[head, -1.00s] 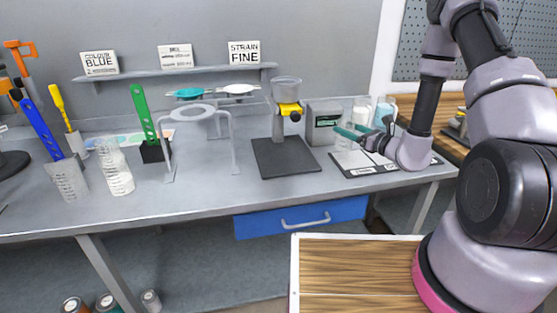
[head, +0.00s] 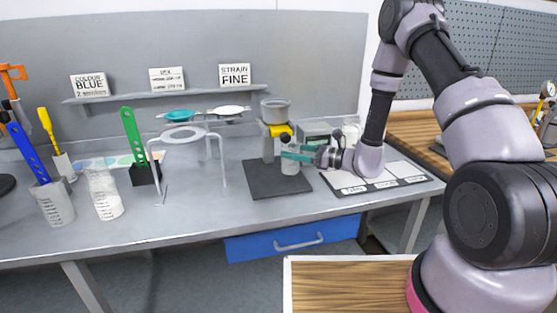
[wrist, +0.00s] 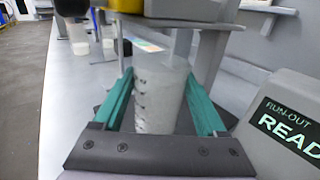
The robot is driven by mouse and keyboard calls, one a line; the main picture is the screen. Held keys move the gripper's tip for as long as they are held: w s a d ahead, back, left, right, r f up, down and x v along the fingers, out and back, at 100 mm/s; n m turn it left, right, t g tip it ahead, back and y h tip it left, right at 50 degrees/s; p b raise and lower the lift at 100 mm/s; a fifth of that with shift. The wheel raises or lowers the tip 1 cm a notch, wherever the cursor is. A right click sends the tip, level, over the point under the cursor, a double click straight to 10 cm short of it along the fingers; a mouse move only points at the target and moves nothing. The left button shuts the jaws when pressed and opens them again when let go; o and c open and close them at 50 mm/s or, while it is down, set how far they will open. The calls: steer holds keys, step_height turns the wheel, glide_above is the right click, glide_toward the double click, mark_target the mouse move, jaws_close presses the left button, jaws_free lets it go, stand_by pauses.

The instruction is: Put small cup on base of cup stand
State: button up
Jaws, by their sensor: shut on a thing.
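My gripper (head: 288,152) is shut on a clear small cup (head: 290,167) with dark graduation marks. The cup is upright, beside the stand's post and over the right part of its base in the head view. In the wrist view the cup (wrist: 162,95) sits between the two green fingers of my gripper (wrist: 160,80). The cup stand has a dark flat base (head: 272,188), a grey post and a yellow clamp (head: 277,130) under a round vessel (head: 276,110). I cannot tell whether the cup's bottom touches the base.
A box with a "READY"-like display (wrist: 290,125) stands close right of my gripper. A labelled mat (head: 375,184) lies to the right. A ring frame (head: 222,165) stands left of the stand.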

steer(key=a+f, duration=0.1)
steer(key=w+a+f, duration=0.1)
steer(key=a, duration=0.2)
steer(key=shift+w+a+f, duration=0.35)
steer(key=shift+f, duration=0.4)
steer(key=shift+f, duration=0.1)
